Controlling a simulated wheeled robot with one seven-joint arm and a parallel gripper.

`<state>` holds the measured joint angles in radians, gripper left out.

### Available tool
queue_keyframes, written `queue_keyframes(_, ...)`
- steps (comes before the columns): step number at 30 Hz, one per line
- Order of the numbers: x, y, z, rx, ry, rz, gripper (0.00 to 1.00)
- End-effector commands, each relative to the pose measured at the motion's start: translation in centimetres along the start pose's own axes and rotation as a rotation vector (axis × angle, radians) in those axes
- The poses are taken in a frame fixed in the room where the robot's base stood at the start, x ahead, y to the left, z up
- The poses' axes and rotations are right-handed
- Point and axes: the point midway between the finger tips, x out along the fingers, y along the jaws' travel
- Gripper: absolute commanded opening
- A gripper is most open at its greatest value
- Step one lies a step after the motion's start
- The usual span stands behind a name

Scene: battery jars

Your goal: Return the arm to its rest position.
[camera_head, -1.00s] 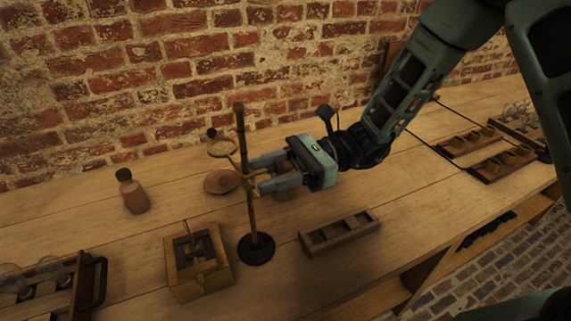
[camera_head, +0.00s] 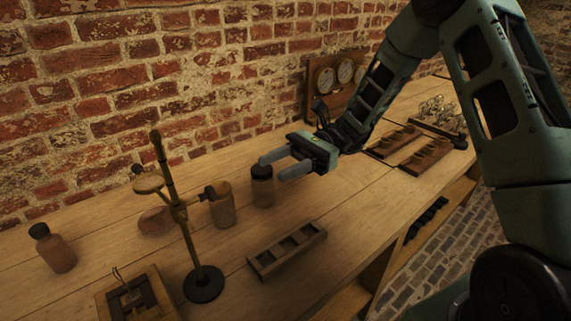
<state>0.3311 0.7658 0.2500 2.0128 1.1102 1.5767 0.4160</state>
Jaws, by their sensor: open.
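My gripper (camera_head: 273,167) is open and empty, with its two grey fingers pointing left over the workbench (camera_head: 345,213). My teal arm reaches in from the upper right. A brass stand (camera_head: 181,222) on a round black base is upright to the left of the gripper.
A wooden rack with empty compartments (camera_head: 288,250) lies in front of the gripper. A bottle (camera_head: 54,249) and an open wooden box (camera_head: 134,299) are at left. Gauges (camera_head: 343,74) on a board stand against the brick wall. Trays (camera_head: 411,149) and glassware (camera_head: 437,112) sit at right.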

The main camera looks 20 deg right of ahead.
Motion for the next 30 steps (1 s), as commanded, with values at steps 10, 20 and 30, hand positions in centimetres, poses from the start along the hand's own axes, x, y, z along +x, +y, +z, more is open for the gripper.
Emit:
queue_keyframes(10, -1.1, 0.0, 0.0, 0.001, 0.000, 0.001, 0.46)
queue_keyframes(20, -0.9, 0.1, 0.0, -0.002, 0.005, 0.006, 0.46)
queue_keyframes(30, 8.6, 9.8, 0.5, -0.343, 0.458, 0.506, 0.46)
